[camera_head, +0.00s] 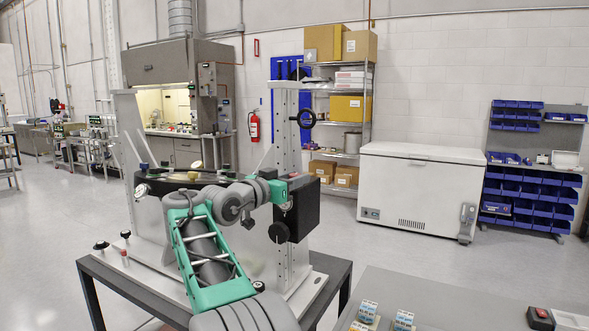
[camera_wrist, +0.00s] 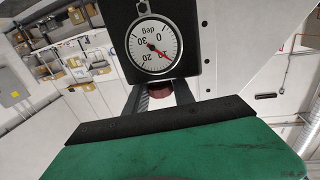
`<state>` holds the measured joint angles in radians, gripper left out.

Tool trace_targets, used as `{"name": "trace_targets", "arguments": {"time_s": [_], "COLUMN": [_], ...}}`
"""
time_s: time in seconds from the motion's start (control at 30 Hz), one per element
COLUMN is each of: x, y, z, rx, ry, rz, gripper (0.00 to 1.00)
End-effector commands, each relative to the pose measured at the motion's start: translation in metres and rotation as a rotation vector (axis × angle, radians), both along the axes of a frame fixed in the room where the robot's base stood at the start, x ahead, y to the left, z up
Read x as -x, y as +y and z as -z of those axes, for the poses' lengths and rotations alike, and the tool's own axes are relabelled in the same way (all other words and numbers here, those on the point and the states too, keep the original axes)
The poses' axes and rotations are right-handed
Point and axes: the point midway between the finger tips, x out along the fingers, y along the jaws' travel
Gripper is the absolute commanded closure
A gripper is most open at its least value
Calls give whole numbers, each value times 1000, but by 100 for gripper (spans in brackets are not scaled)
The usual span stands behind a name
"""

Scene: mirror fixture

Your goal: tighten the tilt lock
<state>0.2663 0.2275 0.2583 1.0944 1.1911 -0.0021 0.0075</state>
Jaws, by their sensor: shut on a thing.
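The mirror fixture has a white base and a tall slotted post (camera_head: 285,130) with a black block (camera_head: 304,208) on it. My gripper (camera_wrist: 160,96) reaches up to the block from the left in the head view. In the wrist view its two grey fingers are shut around a dark red knob (camera_wrist: 160,88), just below the dial. Only part of the knob shows between the fingers. The white tilt dial (camera_wrist: 154,45), marked in degrees, appears upside down with its red needle toward the lower right. In the head view my arm hides part of the fixture.
The fixture stands on a dark table (camera_head: 335,268). A grey bench (camera_head: 450,298) with small blue-and-white parts is at front right. A white chest freezer (camera_head: 420,190) stands behind.

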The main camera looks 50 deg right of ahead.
Motion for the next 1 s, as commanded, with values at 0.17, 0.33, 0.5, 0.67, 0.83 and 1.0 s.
{"name": "trace_targets", "arguments": {"time_s": [0.17, 0.33, 0.5, 0.67, 0.83, 1.0], "x": [0, 1, 1, 1, 0, 0], "y": [-1, -1, -1, -1, -1, 0], "z": [-3, -2, -2, -2, -1, -1], "rx": [3, 4, 4, 4, 3, 2], "ry": [-1, -2, -3, -3, -2, -2], "rz": [31, 40, 40, 39, 38, 37], "gripper": [100, 100, 100, 63, 50, 48]}}
